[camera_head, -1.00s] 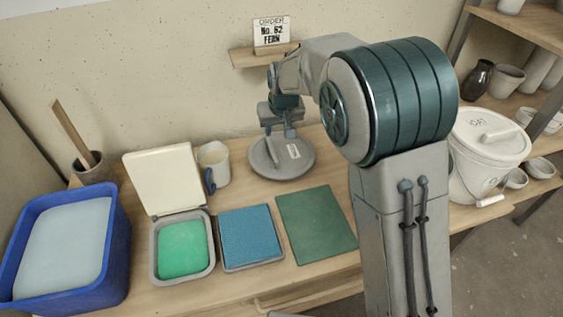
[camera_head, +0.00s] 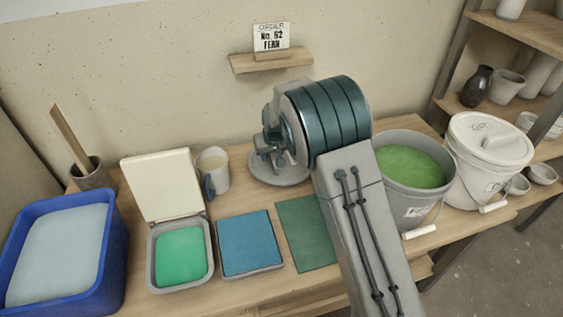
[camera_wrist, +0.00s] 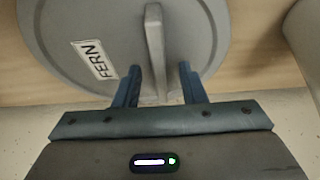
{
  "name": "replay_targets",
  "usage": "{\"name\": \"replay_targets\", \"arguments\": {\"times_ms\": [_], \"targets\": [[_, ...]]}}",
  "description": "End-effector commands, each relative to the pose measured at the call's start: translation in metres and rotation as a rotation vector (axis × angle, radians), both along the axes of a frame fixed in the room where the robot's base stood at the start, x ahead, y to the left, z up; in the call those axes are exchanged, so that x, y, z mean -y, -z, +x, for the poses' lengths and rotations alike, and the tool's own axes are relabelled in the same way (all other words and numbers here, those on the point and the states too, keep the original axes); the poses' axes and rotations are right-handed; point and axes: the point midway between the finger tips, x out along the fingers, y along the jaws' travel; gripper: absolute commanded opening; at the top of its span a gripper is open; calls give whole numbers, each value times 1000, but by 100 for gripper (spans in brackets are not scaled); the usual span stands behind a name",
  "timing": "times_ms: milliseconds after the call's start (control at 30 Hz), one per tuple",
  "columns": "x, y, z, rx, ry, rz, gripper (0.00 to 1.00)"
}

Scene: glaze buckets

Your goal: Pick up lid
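The lid is a grey disc with a raised bar handle and a white FERN label. It lies flat on the table beneath the shelf in the head view (camera_head: 262,168), partly hidden by my arm. In the wrist view the lid (camera_wrist: 205,35) fills the upper middle. My gripper (camera_wrist: 158,75) is open, one finger on each side of the handle (camera_wrist: 154,45), with a visible gap at least on the right. Whether the fingers reach down to the lid's surface I cannot tell. In the head view my gripper is mostly hidden behind my arm.
An open bucket of green glaze (camera_head: 415,205) stands right of my arm. A lidded white bucket (camera_head: 465,180) stands beyond it. Left are a mug (camera_head: 214,172), an open green-filled box (camera_head: 152,272), a blue pad (camera_head: 250,262), a green mat (camera_head: 300,232) and a blue tub (camera_head: 112,265).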

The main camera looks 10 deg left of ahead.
Motion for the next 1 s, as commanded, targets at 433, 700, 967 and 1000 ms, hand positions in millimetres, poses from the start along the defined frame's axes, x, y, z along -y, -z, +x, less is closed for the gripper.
{"name": "replay_targets", "arguments": {"times_ms": [433,700,967,1000], "targets": [[-1,4,2,1,0,0,0],[-1,3,2,1,0,0,0],[-1,-10,2,3,1,2,0],[-1,-15,2,3,1,2,0]]}}
